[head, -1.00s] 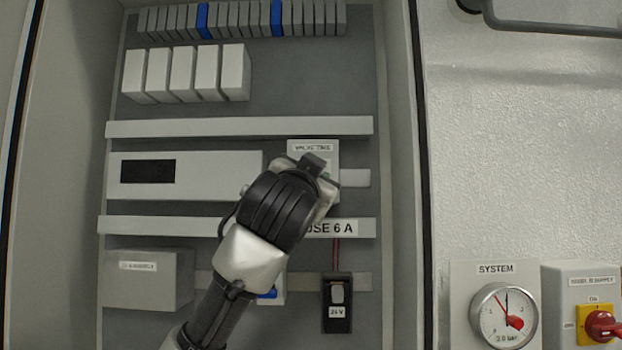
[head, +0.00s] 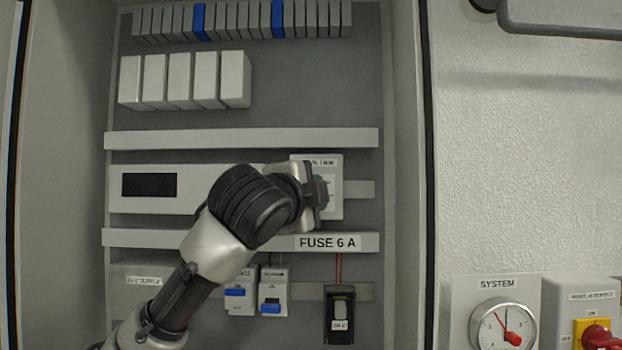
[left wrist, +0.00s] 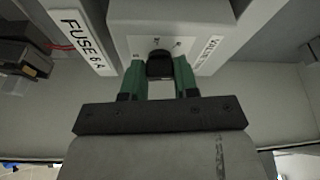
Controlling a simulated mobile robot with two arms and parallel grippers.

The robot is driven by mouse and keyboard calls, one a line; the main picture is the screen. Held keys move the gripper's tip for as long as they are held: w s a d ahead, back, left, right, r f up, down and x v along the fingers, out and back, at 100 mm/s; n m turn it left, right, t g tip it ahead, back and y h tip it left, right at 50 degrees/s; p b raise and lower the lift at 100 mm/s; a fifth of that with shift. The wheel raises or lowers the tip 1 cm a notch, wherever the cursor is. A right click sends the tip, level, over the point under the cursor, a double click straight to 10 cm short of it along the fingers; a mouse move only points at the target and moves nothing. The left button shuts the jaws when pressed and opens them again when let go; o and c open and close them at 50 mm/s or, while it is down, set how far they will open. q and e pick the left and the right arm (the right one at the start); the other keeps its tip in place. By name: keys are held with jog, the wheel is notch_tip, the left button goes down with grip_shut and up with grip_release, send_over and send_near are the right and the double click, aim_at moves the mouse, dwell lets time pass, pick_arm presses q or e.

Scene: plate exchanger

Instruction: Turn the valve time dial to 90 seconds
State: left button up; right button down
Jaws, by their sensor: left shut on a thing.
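The valve time module (head: 331,208) is a pale box on the rail inside the open cabinet. It also shows in the left wrist view (left wrist: 205,22), with its label at the right and small print around the dial. The black dial (left wrist: 160,65) sits on its face between the green fingers of my left gripper (left wrist: 160,78). My left gripper (head: 322,189) is shut on the dial, and its body hides part of the module in the head view. The dial's pointer and exact setting cannot be read. My right gripper is out of view.
The FUSE 6 A strip (head: 328,243) runs just below the module. Breakers with blue levers (head: 271,307) and a black fuse holder (head: 340,318) sit lower. The cabinet's right wall (head: 405,180) is close. A SYSTEM gauge (head: 503,326) and yellow-red switch (head: 594,333) are outside, lower right.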

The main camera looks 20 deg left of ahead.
pick_arm(q)
jog(key=shift+r+m+g+p, duration=0.1)
jog(key=shift+m+g+p, duration=0.2)
jog(key=shift+m+p, duration=0.55)
jog(key=o, duration=0.9)
jog(key=s+b, duration=0.1)
jog(key=s, duration=0.2)
jog(key=s+b, duration=0.2)
jog(key=s, duration=0.2)
jog(key=s+a+b, duration=0.1)
jog(key=s+b, duration=0.1)
jog(key=s, duration=0.1)
jog(key=shift+s, duration=0.4)
jog(key=shift+a, duration=0.1)
